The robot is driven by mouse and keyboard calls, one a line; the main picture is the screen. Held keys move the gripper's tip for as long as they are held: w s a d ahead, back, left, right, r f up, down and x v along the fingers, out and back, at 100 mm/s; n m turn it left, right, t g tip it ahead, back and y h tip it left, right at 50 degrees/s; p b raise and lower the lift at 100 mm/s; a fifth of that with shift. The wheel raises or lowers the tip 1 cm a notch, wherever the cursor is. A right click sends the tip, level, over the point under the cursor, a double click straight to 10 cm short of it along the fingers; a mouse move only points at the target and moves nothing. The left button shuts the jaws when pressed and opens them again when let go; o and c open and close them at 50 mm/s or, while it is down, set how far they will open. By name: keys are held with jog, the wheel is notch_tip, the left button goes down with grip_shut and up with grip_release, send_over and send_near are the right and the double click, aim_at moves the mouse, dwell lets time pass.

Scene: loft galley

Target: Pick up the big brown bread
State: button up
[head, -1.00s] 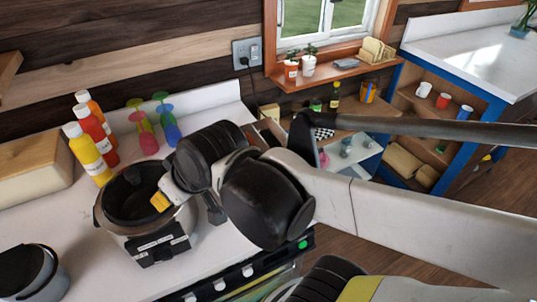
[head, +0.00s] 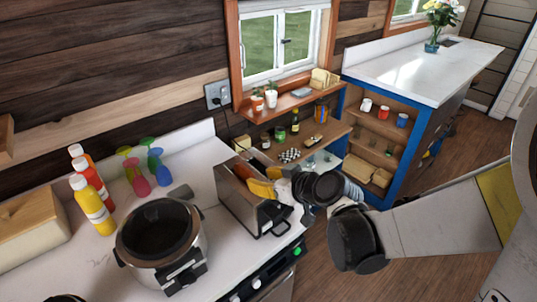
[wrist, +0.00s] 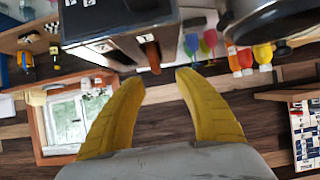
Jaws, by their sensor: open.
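A brown slice that looks like bread (head: 242,171) sticks up out of the top of a metal toaster (head: 243,207) on the white counter. In the wrist view, which is upside down, the brown bread (wrist: 152,55) juts from the toaster (wrist: 120,38). My gripper (head: 262,181) is open with yellow fingers, at the toaster's top right of the bread. In the wrist view the bread lies just beyond and between the fingertips (wrist: 159,78), with a gap still visible. Nothing is held. Most of the bread is hidden inside the toaster.
A black-and-steel cooker (head: 160,240) stands left of the toaster. Sauce bottles (head: 92,206) and coloured glasses (head: 133,172) stand behind it. A bread box (head: 30,225) is at far left. Shelves (head: 300,100) under the window hold small items. The floor (head: 430,275) at right is clear.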

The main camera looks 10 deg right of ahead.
aim_at(249, 172)
jog(key=b+x, duration=0.1)
jog(key=x, duration=0.4)
jog(key=shift+w+f, duration=0.15)
jog(key=shift+w, duration=0.15)
jog(key=shift+w+r+b+x, duration=0.15)
jog(key=shift+b+x, duration=0.2)
jog(key=shift+x, duration=1.05)
jog(key=shift+w+r+b+x, duration=0.15)
jog(key=shift+b+x, duration=0.15)
jog(key=shift+x, duration=1.05)
jog(key=shift+d, duration=0.2)
jog(key=shift+c, duration=0.5)
grip_shut()
